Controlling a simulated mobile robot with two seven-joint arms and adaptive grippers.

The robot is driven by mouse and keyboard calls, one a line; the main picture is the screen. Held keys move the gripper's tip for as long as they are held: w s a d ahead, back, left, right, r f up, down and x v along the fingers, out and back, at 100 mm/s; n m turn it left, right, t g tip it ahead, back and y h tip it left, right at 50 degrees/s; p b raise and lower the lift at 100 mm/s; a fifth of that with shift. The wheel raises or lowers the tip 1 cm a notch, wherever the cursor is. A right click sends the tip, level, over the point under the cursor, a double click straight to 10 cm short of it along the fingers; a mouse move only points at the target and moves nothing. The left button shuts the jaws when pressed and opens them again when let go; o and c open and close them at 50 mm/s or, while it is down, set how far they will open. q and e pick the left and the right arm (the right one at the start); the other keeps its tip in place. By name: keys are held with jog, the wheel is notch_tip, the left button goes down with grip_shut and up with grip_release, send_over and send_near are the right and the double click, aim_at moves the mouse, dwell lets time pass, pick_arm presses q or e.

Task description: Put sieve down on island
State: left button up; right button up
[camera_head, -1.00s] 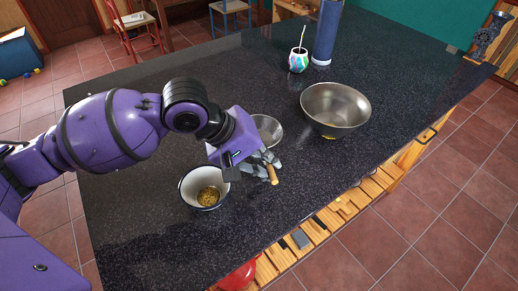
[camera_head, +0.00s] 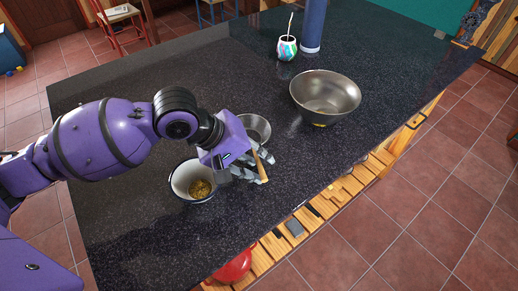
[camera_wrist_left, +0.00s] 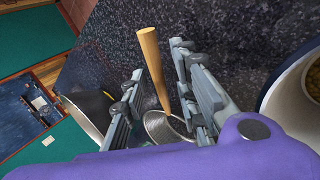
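The sieve has a round metal bowl (camera_head: 256,126) and a wooden handle (camera_head: 263,170). It appears to rest on the dark speckled island top (camera_head: 150,85), beside the white pot. My left gripper (camera_head: 250,165) is low over the island at the handle. In the left wrist view the handle (camera_wrist_left: 151,60) passes between the two spread fingers (camera_wrist_left: 157,62), with a gap visible on both sides. Part of the sieve bowl (camera_wrist_left: 165,126) shows below, partly hidden by my gripper. My right gripper is in neither view.
A white pot (camera_head: 180,178) with yellowish contents stands close left of my gripper. A large steel bowl (camera_head: 325,92) stands to the right. A patterned cup (camera_head: 287,47) and a blue cylinder (camera_head: 313,25) stand farther back. The far left of the island is clear.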

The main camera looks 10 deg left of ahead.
pick_arm(q)
jog(key=shift+r, duration=0.15)
jog(key=p+v, duration=0.1)
jog(key=v, duration=1.1)
jog(key=shift+s, duration=0.1)
